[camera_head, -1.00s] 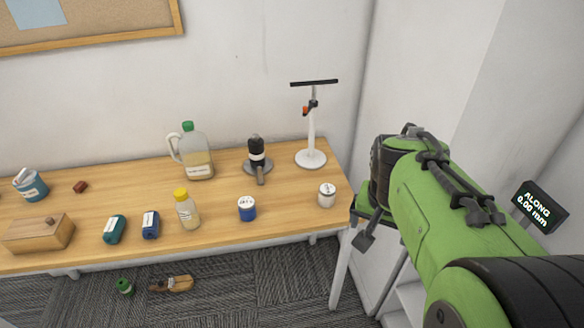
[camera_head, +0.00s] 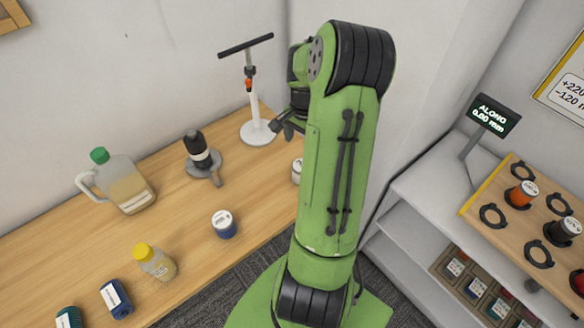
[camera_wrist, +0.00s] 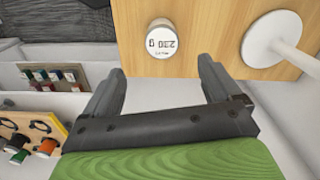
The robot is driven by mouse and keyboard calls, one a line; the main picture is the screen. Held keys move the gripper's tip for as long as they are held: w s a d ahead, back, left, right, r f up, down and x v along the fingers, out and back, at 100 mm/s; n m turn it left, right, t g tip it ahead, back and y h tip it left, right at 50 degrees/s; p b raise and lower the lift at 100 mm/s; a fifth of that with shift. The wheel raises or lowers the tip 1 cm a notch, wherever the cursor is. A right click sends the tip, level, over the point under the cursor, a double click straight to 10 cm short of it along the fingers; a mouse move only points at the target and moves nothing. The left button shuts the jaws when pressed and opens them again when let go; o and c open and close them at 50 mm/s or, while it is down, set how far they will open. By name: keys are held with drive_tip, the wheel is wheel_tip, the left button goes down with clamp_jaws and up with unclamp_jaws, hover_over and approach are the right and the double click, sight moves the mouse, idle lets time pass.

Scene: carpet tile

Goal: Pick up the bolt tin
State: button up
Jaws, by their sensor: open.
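A small white tin (camera_head: 297,171) stands on the wooden table near its right end, partly hidden by my arm. In the wrist view the white tin (camera_wrist: 161,38) shows its printed lid, beyond and roughly between my fingertips. The print is too small for me to confirm a bolt label. A blue tin with a white lid (camera_head: 223,223) stands farther left. My gripper (camera_wrist: 158,72) is open, with nothing between its fingers. In the head view my gripper (camera_head: 286,124) is partly hidden behind my arm, above the table's right end.
A white stand (camera_head: 257,131) with a dark crossbar rises close to the white tin. A black device (camera_head: 200,155), a jug (camera_head: 122,185) and a yellow-capped bottle (camera_head: 155,263) stand farther left. At right, a shelf unit carries a board (camera_head: 475,213) with rings and spools.

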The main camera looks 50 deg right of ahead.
sight(297, 164)
drive_tip(key=f+b, duration=0.1)
drive_tip(key=f, duration=0.5)
drive_tip(key=f+b, duration=0.1)
drive_tip(key=f, duration=0.6)
drive_tip(key=shift+w+d+f, duration=0.1)
drive_tip(key=shift+w+f, duration=0.05)
drive_tip(key=shift+w, duration=0.05)
drive_tip(key=c, duration=1.2)
drive_tip(key=shift+c, duration=0.4)
drive_tip(key=shift+r, duration=0.2)
